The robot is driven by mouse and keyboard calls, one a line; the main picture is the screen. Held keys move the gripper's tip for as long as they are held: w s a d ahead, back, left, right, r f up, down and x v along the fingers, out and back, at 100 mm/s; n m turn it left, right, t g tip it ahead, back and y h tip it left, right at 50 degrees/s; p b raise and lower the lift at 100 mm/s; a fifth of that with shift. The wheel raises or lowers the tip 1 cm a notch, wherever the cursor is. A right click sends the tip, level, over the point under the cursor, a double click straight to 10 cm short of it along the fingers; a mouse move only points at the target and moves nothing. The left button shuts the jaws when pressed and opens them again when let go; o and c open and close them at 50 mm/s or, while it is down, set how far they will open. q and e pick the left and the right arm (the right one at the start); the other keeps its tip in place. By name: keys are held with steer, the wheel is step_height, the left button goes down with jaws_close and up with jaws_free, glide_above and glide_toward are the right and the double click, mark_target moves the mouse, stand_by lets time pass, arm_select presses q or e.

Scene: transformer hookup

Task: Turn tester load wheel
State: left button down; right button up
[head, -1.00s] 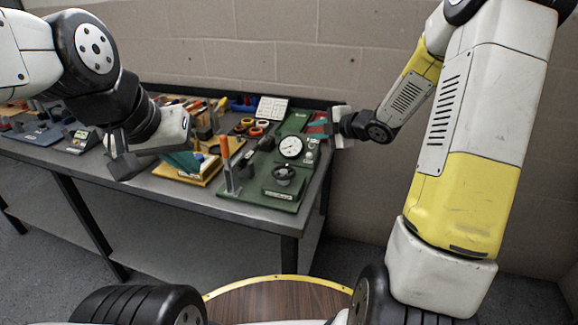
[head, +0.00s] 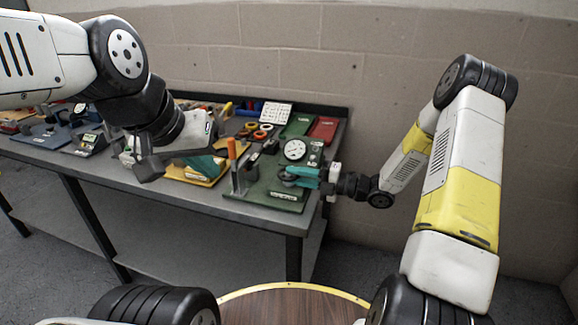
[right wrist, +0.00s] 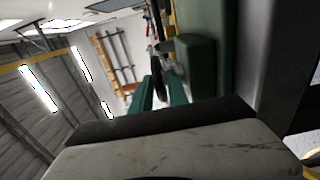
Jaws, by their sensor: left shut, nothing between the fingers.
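The green tester board (head: 262,192) lies at the right end of the bench and carries a round white gauge (head: 294,149). Its dark load wheel (head: 286,180) is at the front right, partly hidden by my right gripper (head: 294,174). In the right wrist view, the teal fingers (right wrist: 160,88) stand on either side of a dark rounded part that looks like the wheel's rim. Whether they press on it cannot be told.
An orange-handled lever (head: 232,152) stands on the tester's left side. A red case (head: 323,129) lies behind it. A yellow tray (head: 202,176), rings and other devices crowd the bench to the left. The block wall is behind the grey bench (head: 240,212).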

steer(key=shift+x, duration=1.15)
steer(key=shift+c, duration=0.2)
jaws_close()
steer(key=shift+m+t, duration=0.3)
steer(key=shift+t, duration=0.1)
